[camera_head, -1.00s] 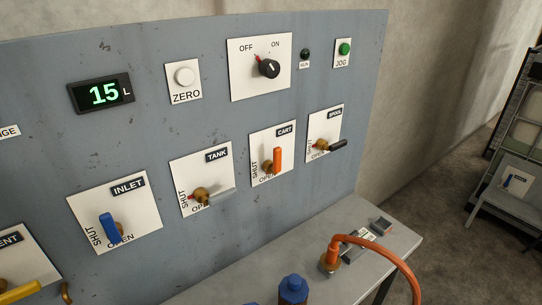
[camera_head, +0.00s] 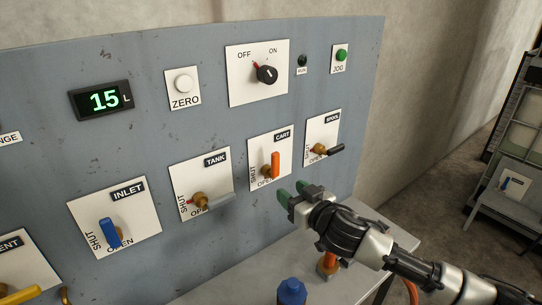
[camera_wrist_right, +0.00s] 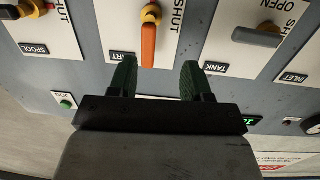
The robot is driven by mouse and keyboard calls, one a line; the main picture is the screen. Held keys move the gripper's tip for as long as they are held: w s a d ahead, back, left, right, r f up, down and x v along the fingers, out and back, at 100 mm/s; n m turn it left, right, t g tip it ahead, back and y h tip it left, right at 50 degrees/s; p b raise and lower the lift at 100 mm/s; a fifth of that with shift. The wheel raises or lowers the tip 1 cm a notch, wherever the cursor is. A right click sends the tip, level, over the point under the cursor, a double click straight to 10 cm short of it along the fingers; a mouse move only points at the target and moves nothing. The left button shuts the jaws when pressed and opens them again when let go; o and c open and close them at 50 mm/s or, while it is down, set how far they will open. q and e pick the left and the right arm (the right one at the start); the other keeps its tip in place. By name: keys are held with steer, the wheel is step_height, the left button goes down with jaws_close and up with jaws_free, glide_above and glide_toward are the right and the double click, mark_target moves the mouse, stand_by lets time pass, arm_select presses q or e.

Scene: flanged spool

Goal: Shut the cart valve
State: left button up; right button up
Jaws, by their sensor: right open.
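The cart valve has an orange handle (camera_head: 276,165) on a brass hub, on a white plate (camera_head: 258,150) labelled CART. The handle stands upright, with SHUT printed at the plate's left and OPEN at its bottom. My right gripper (camera_head: 293,191) is open, its green fingers in front of the panel, just below and right of the handle in the head view. In the right wrist view, which is upside down, the orange handle (camera_wrist_right: 148,45) shows ahead, its end near the gap between the open fingers (camera_wrist_right: 158,78). Nothing is between the fingers. My left gripper is not in view.
The tank valve (camera_head: 213,202) with a grey handle is left of the cart valve, and the spool valve (camera_head: 328,150) with a black handle is right. A grey bench (camera_head: 230,285) below carries a blue-capped object (camera_head: 291,291) and an orange hose. The display (camera_head: 101,99) reads 15 L.

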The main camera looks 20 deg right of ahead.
mark_target(277, 160)
steer(key=shift+n+t+y, duration=0.3)
steer(key=shift+y, duration=0.3)
steer(key=w+r+p, duration=0.1)
steer(key=w, duration=0.2)
steer(key=w+a+r+p, duration=0.1)
steer(key=w, duration=0.2)
steer(key=w+r+p, duration=0.1)
steer(key=w, duration=0.3)
steer(key=shift+a+r, duration=0.15)
steer(key=shift+r, duration=0.2)
steer(key=shift+x, duration=0.9)
steer(key=shift+c, duration=0.3)
jaws_close()
